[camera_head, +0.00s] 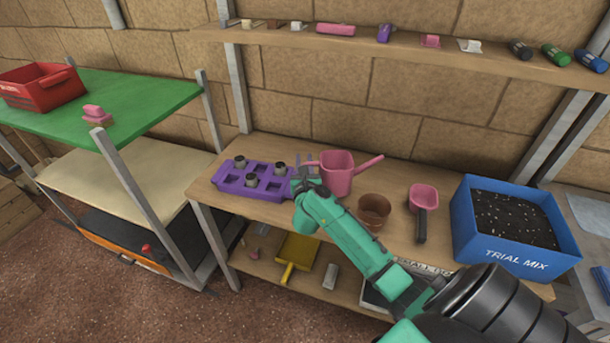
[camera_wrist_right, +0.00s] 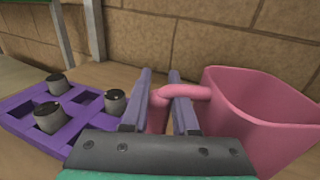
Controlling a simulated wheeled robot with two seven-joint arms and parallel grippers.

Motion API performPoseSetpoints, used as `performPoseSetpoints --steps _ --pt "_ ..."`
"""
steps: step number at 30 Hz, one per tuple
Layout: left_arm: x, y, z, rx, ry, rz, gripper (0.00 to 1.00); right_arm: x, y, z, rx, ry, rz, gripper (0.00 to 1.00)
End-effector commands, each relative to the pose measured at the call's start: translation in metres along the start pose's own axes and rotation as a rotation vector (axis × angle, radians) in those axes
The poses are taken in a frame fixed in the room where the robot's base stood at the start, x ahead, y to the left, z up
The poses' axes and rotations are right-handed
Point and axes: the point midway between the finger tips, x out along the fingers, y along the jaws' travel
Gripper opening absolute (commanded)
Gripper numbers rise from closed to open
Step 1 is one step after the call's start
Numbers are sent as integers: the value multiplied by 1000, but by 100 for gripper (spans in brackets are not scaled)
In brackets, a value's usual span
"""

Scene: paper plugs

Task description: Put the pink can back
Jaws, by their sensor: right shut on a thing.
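The pink can (camera_head: 338,176) is a watering can with a spout toward the right, standing at the bench in the head view. It also shows at the right of the right wrist view (camera_wrist_right: 262,115). My right gripper (camera_head: 304,174) is shut on the can's pink handle (camera_wrist_right: 186,92), with one finger on each side of it. Whether the can's base touches the bench is hidden by my arm. My left gripper is not in view.
A purple tray (camera_head: 229,183) with several dark plugs lies left of the can. A brown pot (camera_head: 374,209), a pink scoop (camera_head: 423,197) and a blue box of soil (camera_head: 466,236) stand to the right. A shelf (camera_head: 370,40) with small items runs above.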

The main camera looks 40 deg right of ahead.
Motion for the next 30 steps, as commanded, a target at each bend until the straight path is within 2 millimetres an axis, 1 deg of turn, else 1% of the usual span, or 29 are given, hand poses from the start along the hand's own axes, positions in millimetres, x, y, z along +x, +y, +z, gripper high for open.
performPoseSetpoints --steps 3,6,8,13,16,17,18,19,30 --pt "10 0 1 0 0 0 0 0 1 -25 -2 0 2 0" --pt "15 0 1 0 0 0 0 1 1 -42 -2 -1 1 0" --pt "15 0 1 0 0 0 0 1 1 -44 -2 -3 1 0" --pt "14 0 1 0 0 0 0 1 0 -43 0 -3 1 0" --pt "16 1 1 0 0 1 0 1 1 -46 0 -2 1 0" --pt "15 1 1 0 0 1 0 0 1 -46 1 -1 1 35" --pt "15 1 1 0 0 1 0 0 1 -45 0 -1 1 50" --pt "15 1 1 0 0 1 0 0 1 -45 0 -1 1 57" --pt "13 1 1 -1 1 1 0 -2 1 -43 -1 -1 1 57"
